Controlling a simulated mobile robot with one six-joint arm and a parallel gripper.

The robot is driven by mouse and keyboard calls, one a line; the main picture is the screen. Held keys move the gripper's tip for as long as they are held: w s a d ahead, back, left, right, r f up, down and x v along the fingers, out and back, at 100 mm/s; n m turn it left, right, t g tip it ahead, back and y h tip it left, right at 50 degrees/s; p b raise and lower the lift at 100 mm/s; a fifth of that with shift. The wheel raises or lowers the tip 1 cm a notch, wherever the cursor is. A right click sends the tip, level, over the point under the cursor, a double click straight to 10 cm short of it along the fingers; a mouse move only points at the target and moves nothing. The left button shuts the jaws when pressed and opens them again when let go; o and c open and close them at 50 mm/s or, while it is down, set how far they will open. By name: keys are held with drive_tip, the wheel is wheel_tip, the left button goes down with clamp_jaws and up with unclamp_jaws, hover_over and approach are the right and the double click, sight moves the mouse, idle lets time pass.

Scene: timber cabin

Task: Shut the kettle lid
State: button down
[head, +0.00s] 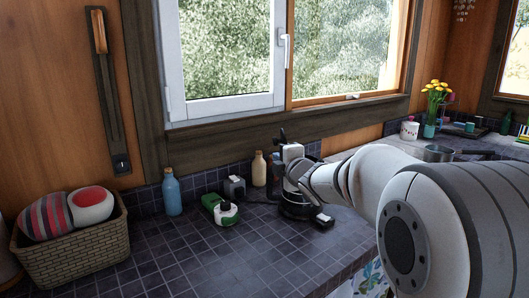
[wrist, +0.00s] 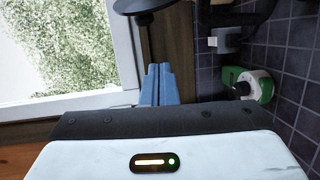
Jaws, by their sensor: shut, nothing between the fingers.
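The dark kettle (head: 301,208) stands on the tiled counter in the head view, partly covered by my arm. A black disc-shaped part, which looks like the kettle lid (wrist: 143,6), shows at the top edge of the wrist view, cut off by the frame. It appears raised, beyond my fingertips and apart from them. A dark curved part of the kettle (wrist: 240,17) shows at the upper right there. My gripper (wrist: 160,68) is shut and empty, its blue fingers together. In the head view, my gripper's fingertips are hidden or too small to make out.
A green and white object (head: 226,212) and a small grey object (head: 235,187) stand left of the kettle. A blue bottle (head: 171,192) and a cream bottle (head: 259,170) stand near the wall. A basket (head: 75,255) is at far left. The front counter is clear.

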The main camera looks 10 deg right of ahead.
drive_tip(key=w+a+n+y+p, duration=0.2)
drive_tip(key=w+a, duration=0.3)
drive_tip(key=w, duration=0.6)
drive_tip(key=d, duration=0.4)
drive_tip(key=shift+s+d+r+p, duration=0.2)
drive_tip(key=shift+r+p, duration=0.15)
drive_tip(key=shift+a, duration=0.1)
